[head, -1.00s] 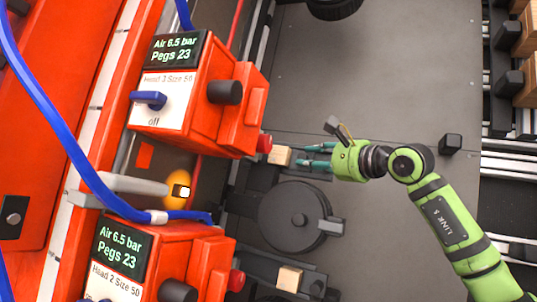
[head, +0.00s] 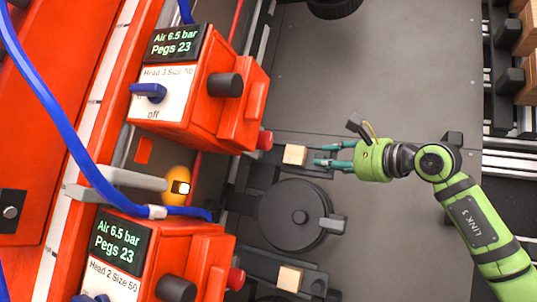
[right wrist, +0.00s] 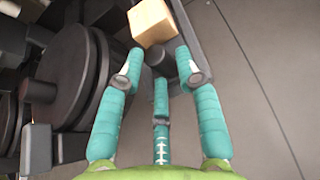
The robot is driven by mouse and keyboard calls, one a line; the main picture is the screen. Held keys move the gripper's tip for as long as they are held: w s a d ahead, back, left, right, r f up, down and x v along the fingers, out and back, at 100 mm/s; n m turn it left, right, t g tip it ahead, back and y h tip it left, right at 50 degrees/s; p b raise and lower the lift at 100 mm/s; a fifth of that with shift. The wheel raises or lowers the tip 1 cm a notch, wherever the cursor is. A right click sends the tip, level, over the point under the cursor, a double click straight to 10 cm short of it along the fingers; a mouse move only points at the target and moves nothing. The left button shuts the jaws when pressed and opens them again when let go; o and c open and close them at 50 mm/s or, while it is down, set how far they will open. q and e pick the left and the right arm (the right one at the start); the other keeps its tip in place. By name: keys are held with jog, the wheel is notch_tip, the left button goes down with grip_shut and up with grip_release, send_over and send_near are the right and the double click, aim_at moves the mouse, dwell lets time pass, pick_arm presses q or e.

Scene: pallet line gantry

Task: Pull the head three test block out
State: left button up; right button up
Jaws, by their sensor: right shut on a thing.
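The head three test block (head: 294,155), a pale wooden cube, sits on a dark slide to the right of the red Head 3 unit (head: 190,95). It stands apart from the unit's red nose. My right gripper (head: 316,155) is at the slide's right end, its teal fingers closed around a dark knob. The right wrist view shows the fingers around this knob (right wrist: 160,60), with the block (right wrist: 152,22) just beyond the fingertips and not between them. The fingers hide part of the knob. My left gripper is not in view.
The Head 2 unit (head: 160,255) has its own wooden block (head: 290,279) below. A dark round disc (head: 290,214) with an arm lies between the two slides. A blue hose (head: 60,115) crosses the left. The grey floor (head: 380,70) above and right is clear.

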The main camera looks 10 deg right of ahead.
jog(key=shift+s+d+b, duration=0.25)
jog(key=shift+s+d, duration=0.1)
jog(key=shift+d, duration=0.55)
jog(key=shift+s+d+b, duration=0.25)
jog(key=shift+s+d, duration=0.1)
jog(key=shift+d, duration=0.5)
jog(key=shift+s+d, duration=0.25)
jog(key=shift+d, duration=0.05)
jog(key=o, duration=0.6)
jog(key=shift+c, duration=0.2)
jog(key=shift+w+f, duration=0.2)
jog(key=shift+f, duration=0.05)
